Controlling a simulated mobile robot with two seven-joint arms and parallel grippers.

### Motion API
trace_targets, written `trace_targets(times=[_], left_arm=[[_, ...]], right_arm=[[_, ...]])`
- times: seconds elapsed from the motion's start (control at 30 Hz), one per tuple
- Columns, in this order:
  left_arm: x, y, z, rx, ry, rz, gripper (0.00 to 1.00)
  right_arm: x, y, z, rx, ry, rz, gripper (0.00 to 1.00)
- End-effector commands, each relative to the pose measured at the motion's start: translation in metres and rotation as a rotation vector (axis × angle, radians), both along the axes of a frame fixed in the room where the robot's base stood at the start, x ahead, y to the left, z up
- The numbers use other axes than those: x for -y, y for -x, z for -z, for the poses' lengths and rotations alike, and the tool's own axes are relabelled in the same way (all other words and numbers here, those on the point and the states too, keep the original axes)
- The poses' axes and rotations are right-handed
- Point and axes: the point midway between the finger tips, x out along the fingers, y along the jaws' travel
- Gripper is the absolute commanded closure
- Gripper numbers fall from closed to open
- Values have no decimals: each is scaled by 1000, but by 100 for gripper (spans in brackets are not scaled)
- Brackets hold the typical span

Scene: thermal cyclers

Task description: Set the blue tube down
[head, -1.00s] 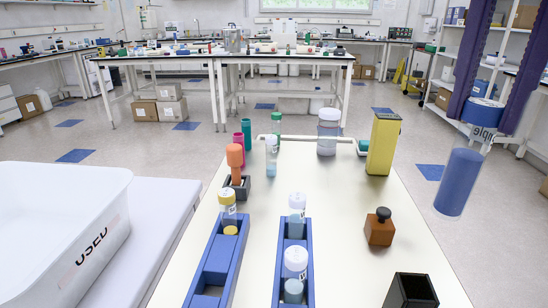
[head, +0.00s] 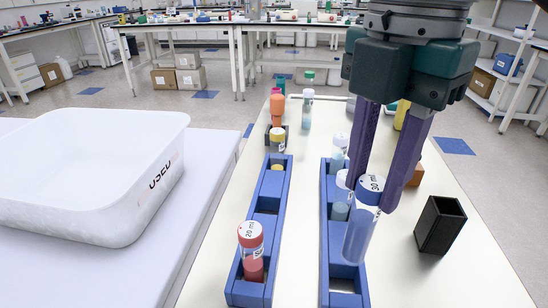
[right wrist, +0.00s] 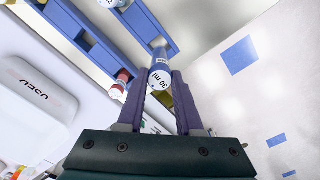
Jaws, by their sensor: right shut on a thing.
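The blue tube (head: 360,238), with a "30 ml" cap, is held by my right gripper (head: 369,197), whose purple fingers are shut on its cap end. The tube hangs slightly tilted over the front part of the right blue rack (head: 331,268); I cannot tell whether its lower end touches the rack. In the right wrist view the tube (right wrist: 159,52) sits between the fingertips (right wrist: 160,82), with the rack beside it. Behind it, pale blue tubes (head: 340,208) stand in the same rack, partly hidden by the fingers. My left gripper is not in view.
A black open box (head: 440,225) stands right of the right rack. A white bin (head: 90,170) is on the left.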

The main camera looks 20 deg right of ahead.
Motion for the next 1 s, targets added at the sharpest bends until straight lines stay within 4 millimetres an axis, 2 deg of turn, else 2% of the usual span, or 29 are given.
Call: trace_targets(times=[0.03, 0.1, 0.27, 0.5, 0.6, 0.97, 1.0], left_arm=[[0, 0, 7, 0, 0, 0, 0], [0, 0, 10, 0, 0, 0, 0], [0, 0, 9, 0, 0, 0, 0], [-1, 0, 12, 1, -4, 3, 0], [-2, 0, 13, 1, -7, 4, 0], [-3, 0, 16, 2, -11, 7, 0], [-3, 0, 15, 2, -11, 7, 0]], right_arm=[[-1, 1, 16, -4, -2, 0, 100], [0, 1, 28, -3, -1, 0, 100], [0, -1, 39, 1, 0, 0, 100], [0, 0, 75, -2, 1, 1, 100], [0, 0, 81, 0, 1, -2, 100], [0, -1, 86, 2, 1, -2, 100], [0, -1, 85, 2, 1, -2, 62]])
